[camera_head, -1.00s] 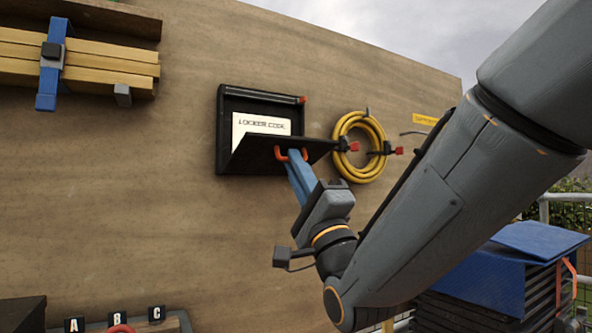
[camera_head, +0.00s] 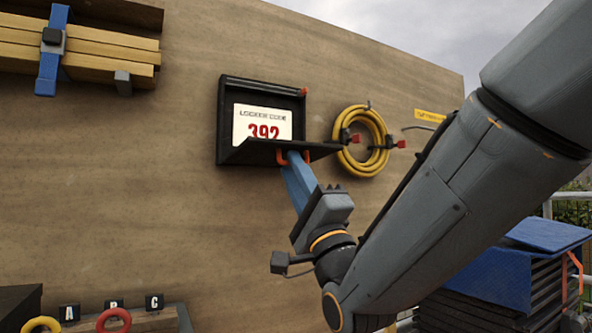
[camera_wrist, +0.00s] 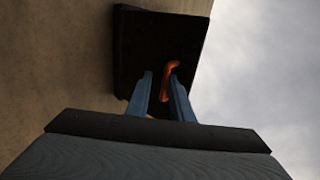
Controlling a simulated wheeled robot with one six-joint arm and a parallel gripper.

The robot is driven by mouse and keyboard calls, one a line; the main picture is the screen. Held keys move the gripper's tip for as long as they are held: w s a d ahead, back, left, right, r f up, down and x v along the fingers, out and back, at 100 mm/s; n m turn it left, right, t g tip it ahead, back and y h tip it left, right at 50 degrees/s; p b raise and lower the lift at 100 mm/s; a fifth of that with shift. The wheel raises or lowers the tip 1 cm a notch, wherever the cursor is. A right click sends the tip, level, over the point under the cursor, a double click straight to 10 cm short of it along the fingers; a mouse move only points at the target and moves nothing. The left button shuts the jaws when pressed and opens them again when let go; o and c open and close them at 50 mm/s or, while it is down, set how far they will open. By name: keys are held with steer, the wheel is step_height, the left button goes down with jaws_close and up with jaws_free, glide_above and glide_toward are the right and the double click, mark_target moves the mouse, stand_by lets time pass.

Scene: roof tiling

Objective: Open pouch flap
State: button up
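The black pouch (camera_head: 224,120) is fixed to the wooden wall. Its flap (camera_head: 250,151) is swung down and out from the front, near level. A white card (camera_head: 262,112) inside reads "LOCKER CODE" with red "392" below, its lower edge hidden by the flap.
A yellow hose coil (camera_head: 346,163) hangs close to the right of the pouch. Strapped timber (camera_head: 110,67) is at upper left. Letter blocks (camera_head: 112,303) and coloured rings (camera_head: 114,319) are at lower left. Blue-topped stacked tiles (camera_head: 540,236) stand at lower right. The wall left of the pouch is bare.

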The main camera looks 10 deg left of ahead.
steer(key=shift+o, duration=0.6)
steer(key=shift+a, duration=0.1)
steer(key=shift+d, duration=0.25)
steer(key=v, duration=0.7)
steer(key=shift+s+f, duration=0.2)
steer(key=shift+f, duration=0.1)
